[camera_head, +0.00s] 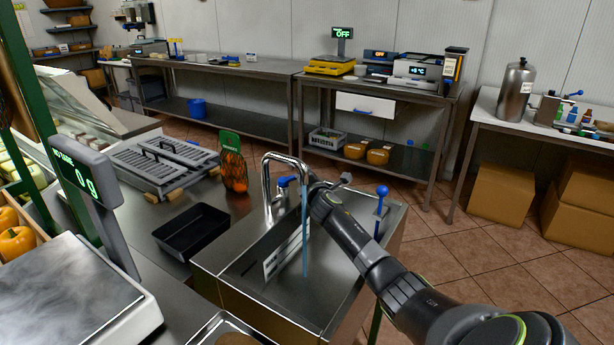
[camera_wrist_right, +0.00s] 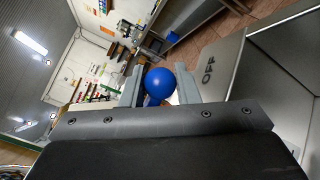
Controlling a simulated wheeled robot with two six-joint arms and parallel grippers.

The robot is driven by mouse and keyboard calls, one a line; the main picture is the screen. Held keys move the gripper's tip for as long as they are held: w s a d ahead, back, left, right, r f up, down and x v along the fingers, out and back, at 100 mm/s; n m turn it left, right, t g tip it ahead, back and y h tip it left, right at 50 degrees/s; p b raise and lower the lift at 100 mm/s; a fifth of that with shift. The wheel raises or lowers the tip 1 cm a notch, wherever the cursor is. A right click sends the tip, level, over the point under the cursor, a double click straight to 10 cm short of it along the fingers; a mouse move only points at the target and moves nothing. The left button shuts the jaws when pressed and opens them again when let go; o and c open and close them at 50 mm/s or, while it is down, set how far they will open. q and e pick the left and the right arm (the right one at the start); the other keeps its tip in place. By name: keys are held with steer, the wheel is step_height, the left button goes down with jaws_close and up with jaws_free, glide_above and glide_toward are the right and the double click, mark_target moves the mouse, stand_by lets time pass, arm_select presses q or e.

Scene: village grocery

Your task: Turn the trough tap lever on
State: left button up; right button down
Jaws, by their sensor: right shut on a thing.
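The trough tap (camera_head: 268,172) is a curved chrome spout over the steel trough (camera_head: 340,250). A pale blue column (camera_head: 305,235), which looks like running water, hangs from the spout into the trough. A blue lever end (camera_head: 284,181) shows beside the spout. In the right wrist view my right gripper (camera_wrist_right: 160,88) is shut on a blue ball-shaped knob (camera_wrist_right: 157,82); which blue knob it is cannot be told for certain. In the head view my right arm reaches in from the lower right to the tap, and its fingers are mostly hidden. My left gripper is out of view.
Another blue-knobbed lever (camera_head: 381,191) stands at the trough's right side. A black tray (camera_head: 190,232), a scale (camera_head: 75,295) and an orange net bag (camera_head: 233,168) are to the left. An OFF marking (camera_wrist_right: 208,72) shows beside the fingers.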

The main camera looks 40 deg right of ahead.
steer(key=c, duration=1.1)
jaws_free()
steer(key=shift+s, duration=0.1)
steer(key=p+v, duration=0.2)
steer(key=v, duration=1.5)
steer(key=shift+s, duration=0.1)
